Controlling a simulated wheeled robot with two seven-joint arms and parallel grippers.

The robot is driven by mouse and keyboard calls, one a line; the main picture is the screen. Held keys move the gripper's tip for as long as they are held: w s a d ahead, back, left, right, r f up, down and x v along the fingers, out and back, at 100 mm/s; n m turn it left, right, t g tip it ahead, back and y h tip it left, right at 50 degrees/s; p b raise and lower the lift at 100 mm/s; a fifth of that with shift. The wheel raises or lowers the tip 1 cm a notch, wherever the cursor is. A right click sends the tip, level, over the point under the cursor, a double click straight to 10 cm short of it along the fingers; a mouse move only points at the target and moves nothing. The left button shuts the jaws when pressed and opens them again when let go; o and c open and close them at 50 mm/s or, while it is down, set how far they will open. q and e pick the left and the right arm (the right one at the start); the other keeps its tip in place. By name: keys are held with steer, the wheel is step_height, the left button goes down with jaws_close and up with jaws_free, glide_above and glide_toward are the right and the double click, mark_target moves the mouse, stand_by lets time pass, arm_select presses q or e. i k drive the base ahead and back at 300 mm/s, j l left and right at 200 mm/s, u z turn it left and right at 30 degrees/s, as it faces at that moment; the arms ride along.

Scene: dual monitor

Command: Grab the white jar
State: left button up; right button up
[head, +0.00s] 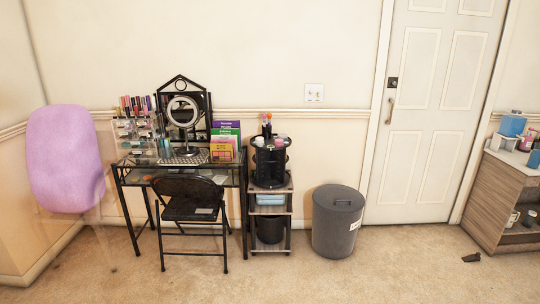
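I cannot clearly make out a white jar. The wooden cabinet (483,200) at the right edge holds small pale items that are too small to identify: a whitish item (530,217) and a mug-like one (513,219) on its open shelf. A pink-labelled container (527,140) stands on its top. Small pale lids or pots (281,141) show on the black round organizer (270,165) near the middle. Neither of my grippers is in view.
A glass-topped vanity (232,172) with a black folding chair (190,207) stands left of centre. A grey bin (338,222) stands right of the small shelf stand. A closed white door (432,110) is behind. The carpet (400,265) before the door is mostly clear.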

mark_target(259, 141)
steer(key=i, duration=1.15)
steer(key=i+l+u, duration=0.15)
steer(key=i, duration=1)
